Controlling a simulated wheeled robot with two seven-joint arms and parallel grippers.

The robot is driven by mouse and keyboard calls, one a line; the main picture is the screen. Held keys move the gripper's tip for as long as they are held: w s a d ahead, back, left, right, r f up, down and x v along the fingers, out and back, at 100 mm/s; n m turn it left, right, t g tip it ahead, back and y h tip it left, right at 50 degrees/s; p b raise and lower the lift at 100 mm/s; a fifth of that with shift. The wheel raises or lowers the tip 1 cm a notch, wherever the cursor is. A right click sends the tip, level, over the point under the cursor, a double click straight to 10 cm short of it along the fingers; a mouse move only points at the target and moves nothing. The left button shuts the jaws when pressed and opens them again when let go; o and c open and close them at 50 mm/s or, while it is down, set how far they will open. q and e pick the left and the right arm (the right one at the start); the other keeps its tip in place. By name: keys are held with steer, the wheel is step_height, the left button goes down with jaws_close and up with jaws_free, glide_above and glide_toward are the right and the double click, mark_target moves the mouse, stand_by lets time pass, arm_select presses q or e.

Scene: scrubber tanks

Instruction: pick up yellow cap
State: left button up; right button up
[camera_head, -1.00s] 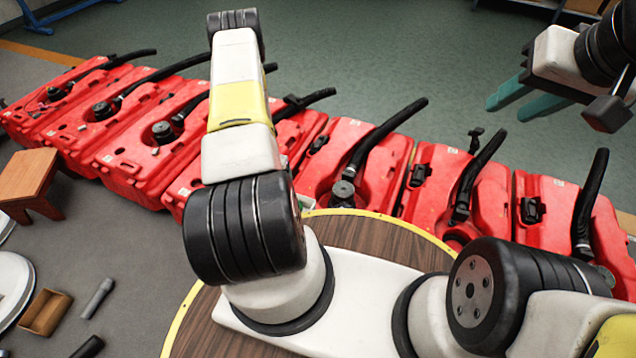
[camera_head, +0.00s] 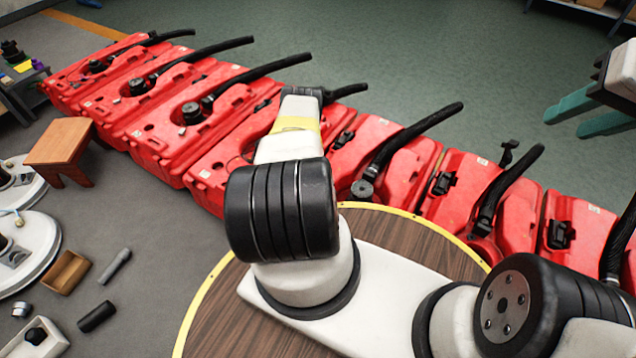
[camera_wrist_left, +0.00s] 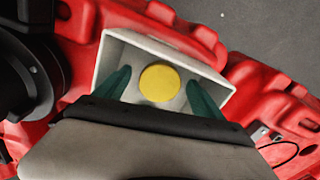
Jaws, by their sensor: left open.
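The yellow cap (camera_wrist_left: 159,82) is a round disc in a small white open box (camera_wrist_left: 112,52) in the left wrist view. The box rests on a red tank (camera_wrist_left: 80,45). My left gripper (camera_wrist_left: 158,75) is open, with one green finger on each side of the cap and a gap to both. I cannot tell how far the fingertips are above the box floor. In the head view my left forearm reaches over the red tanks and hides this gripper, the box and the cap. My right gripper (camera_head: 564,125) is open and empty over the floor at the right edge.
A row of red tanks (camera_head: 405,165) with black hoses crosses the head view. A round wooden table (camera_head: 225,325) is in front of me. A wooden stool (camera_head: 62,143), a small brown box (camera_head: 65,272) and loose dark cylinders are at left.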

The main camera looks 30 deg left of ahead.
arm_select(q)
steer(key=shift+f, duration=0.5)
steer(key=c, duration=1.4)
